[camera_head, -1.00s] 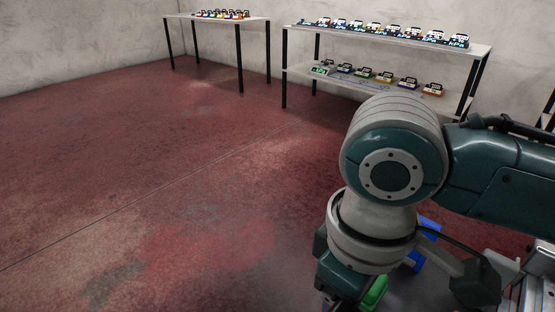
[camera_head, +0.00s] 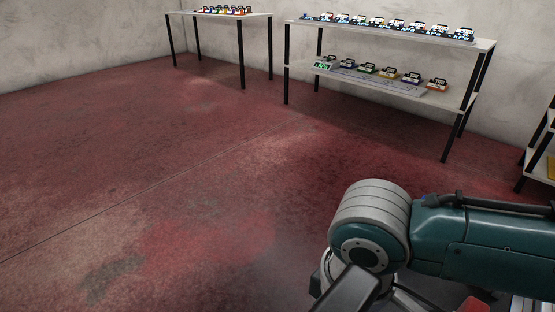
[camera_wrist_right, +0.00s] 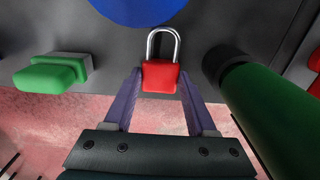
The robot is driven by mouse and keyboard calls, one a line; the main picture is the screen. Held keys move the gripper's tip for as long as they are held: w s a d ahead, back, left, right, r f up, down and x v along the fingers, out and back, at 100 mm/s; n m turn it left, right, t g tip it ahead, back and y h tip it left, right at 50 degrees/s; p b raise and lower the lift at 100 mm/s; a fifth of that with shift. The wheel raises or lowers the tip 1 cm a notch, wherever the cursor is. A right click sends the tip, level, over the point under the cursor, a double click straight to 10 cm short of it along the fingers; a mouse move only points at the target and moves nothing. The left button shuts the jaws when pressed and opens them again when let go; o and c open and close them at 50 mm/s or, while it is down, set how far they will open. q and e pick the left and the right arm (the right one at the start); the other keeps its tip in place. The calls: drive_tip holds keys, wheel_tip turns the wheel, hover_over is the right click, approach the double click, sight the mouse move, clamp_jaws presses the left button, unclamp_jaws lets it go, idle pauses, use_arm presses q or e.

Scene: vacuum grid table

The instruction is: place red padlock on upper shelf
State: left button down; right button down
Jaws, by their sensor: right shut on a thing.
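The red padlock (camera_wrist_right: 160,77), with a silver shackle, is between the purple fingers of my right gripper (camera_wrist_right: 160,84) in the right wrist view. The fingers are shut on the sides of its red body, and the shackle points away from the gripper. In the head view, my right arm covers the lower right and the gripper cannot be made out. A two-level rack at the back has an upper shelf (camera_head: 478,43) bearing a row of several small white, blue and dark items. My left gripper is not in view.
In the right wrist view, a green block (camera_wrist_right: 48,78) lies left and a large green cylinder (camera_wrist_right: 270,115) stands close right. The rack's lower shelf (camera_head: 462,98) holds several colored padlock-like items. A table (camera_head: 262,16) stands at back left. Open red floor (camera_head: 150,170) lies between.

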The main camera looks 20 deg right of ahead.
drive_tip(key=shift+f, duration=0.15)
drive_tip(key=shift+c, duration=1)
unclamp_jaws()
wheel_tip(320, 180, up, 7)
drive_tip(key=p, duration=0.3)
drive_tip(key=shift+r, duration=0.45)
